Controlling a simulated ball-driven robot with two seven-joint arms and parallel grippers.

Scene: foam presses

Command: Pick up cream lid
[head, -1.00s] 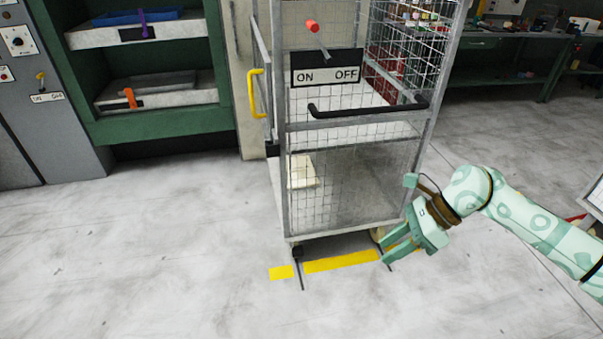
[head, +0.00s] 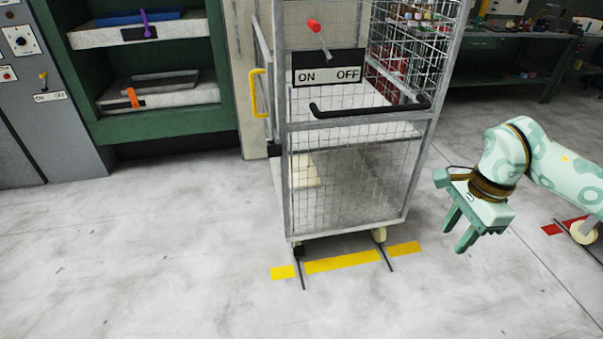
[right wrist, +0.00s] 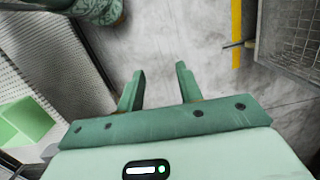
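A flat cream piece (head: 304,170) shows low in the wire cage trolley, seen through the mesh at its left side; I cannot tell whether it is the cream lid. No other cream lid is plain in view. My right gripper (head: 455,239) hangs over the floor to the right of the trolley, apart from it, fingers pointing down. It is open and empty, and its spread fingers also show in the right wrist view (right wrist: 160,72). My left gripper is not in view.
The wire trolley (head: 358,113) with an ON/OFF sign and black handle stands behind yellow floor marks (head: 342,262). A green press frame (head: 165,124) is at the left. A workbench (head: 510,60) is at the back right. The front floor is clear.

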